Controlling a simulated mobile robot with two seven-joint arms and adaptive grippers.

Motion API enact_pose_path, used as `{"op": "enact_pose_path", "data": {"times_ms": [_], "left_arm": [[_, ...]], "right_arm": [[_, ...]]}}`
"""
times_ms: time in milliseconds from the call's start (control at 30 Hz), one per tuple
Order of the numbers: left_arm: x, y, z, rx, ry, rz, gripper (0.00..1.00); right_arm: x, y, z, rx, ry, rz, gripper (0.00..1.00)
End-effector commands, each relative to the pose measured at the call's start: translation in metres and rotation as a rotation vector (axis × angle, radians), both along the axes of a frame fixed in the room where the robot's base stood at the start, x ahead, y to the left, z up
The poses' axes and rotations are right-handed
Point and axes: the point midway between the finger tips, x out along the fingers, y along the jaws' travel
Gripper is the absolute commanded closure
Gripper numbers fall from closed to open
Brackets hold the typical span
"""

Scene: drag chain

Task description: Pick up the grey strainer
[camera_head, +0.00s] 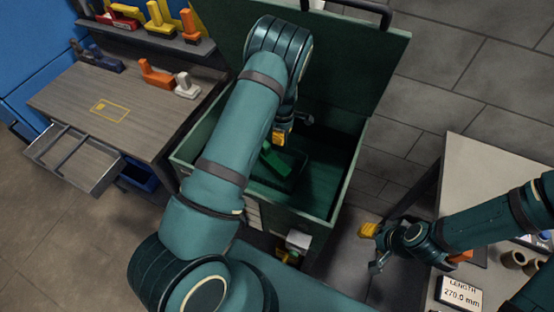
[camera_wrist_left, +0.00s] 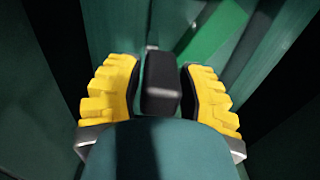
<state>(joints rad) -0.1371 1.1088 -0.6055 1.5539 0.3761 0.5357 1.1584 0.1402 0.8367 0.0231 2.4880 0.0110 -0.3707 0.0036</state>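I cannot surely identify the grey strainer. A small light-grey piece (camera_head: 187,86) stands on the wooden workbench at the left in the head view. My left gripper (camera_head: 287,133) reaches down into the open green bin (camera_head: 330,218). In the left wrist view, a dark grey block (camera_wrist_left: 161,84) lies between its yellow-padded fingers. The pictures do not settle whether they grip it. A bright green piece (camera_head: 277,160) lies in the bin below the gripper. My right gripper (camera_head: 373,247) is open and empty, left of the right table.
The bin's raised lid (camera_head: 375,75) stands behind my left arm. An orange piece (camera_head: 155,74) is on the workbench (camera_head: 75,100), which has an open drawer (camera_head: 88,176). The right table (camera_head: 475,165) carries a length display (camera_head: 461,294) and brown rolls (camera_head: 513,260).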

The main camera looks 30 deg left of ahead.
Motion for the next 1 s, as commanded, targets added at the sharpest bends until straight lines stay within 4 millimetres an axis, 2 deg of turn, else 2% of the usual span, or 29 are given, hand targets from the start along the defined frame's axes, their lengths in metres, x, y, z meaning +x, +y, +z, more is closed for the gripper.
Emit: {"op": "enact_pose_path", "data": {"times_ms": [33,67,100,567,800,1000], "left_arm": [[0.000,0.000,0.000,0.000,0.000,0.000,0.84],[0.000,0.000,0.000,0.000,0.000,0.000,0.95],[0.000,0.000,0.000,0.000,0.000,0.000,1.00],[0.000,0.000,0.000,0.001,0.001,0.001,1.00],[0.000,0.001,0.014,0.000,-0.001,0.002,1.00],[-0.019,-0.001,0.013,-0.001,0.000,0.002,1.00]], "right_arm": [[0.000,0.000,0.000,0.000,0.000,0.000,0.53],[0.000,0.000,0.000,0.000,0.000,0.000,0.53],[0.000,0.000,0.000,0.000,0.000,0.000,0.53],[0.000,0.000,0.000,0.000,0.000,0.000,0.53],[0.000,0.000,-0.001,0.000,0.000,0.000,0.53],[0.000,0.000,-0.001,0.000,0.000,0.000,0.53]]}}
